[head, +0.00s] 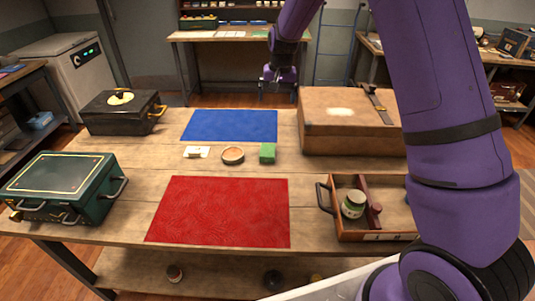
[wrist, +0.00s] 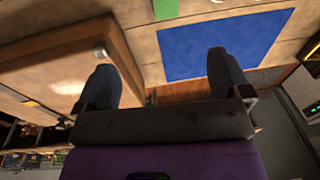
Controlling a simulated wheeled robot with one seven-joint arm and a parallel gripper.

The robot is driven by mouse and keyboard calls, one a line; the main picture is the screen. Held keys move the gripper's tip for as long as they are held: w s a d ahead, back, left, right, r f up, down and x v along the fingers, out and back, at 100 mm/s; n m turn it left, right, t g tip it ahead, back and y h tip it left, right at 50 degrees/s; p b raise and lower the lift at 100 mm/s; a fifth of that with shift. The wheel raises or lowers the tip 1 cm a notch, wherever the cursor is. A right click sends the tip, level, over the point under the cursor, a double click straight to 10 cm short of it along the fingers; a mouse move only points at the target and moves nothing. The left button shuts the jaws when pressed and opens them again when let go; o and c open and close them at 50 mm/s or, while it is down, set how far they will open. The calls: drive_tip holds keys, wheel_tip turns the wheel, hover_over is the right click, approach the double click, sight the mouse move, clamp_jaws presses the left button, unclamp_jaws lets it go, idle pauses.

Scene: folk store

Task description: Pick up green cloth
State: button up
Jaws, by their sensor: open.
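A small green folded piece, which looks like the green cloth (head: 267,153), lies on the wooden table (head: 125,160) between the blue mat and the red mat. Part of it shows at the top edge of the wrist view (wrist: 165,8). My gripper (head: 280,80) is open and empty, raised beyond the table's far edge in the head view. In the wrist view my gripper's two fingers (wrist: 162,82) are spread wide with nothing between them. The cloth is apart from the fingers.
A blue mat (head: 230,125), red mat (head: 220,212), round tin (head: 233,155) and white card (head: 196,152) lie on the table. A brown case (head: 340,132) stands right, above an open wooden tray (head: 335,228). Dark (head: 122,114) and green boxes (head: 62,187) stand left.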

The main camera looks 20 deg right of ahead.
drive_tip(key=g, duration=0.1)
hover_over(268, 150)
wheel_tip(268, 150, down, 16)
drive_tip(key=shift+m+h, duration=0.3)
drive_tip(key=f, duration=0.5)
drive_tip(key=shift+w+a+f, duration=0.1)
drive_tip(key=shift+a+f, duration=0.1)
drive_tip(key=shift+f, duration=0.2)
drive_tip(key=shift+d+f, duration=0.15)
drive_tip(key=shift+f, duration=2.45)
drive_tip(key=c, duration=1)
drive_tip(key=shift+r, duration=0.1)
drive_tip(key=shift+r, duration=0.75)
wheel_tip(268, 150, up, 2)
drive_tip(key=shift+r, duration=0.1)
drive_tip(key=s, duration=0.5)
drive_tip(key=s+d, duration=0.1)
drive_tip(key=s, duration=0.4)
drive_tip(key=s+d+r, duration=0.1)
drive_tip(key=s, duration=0.4)
drive_tip(key=shift+s+d+r, duration=0.1)
drive_tip(key=shift+s, duration=0.3)
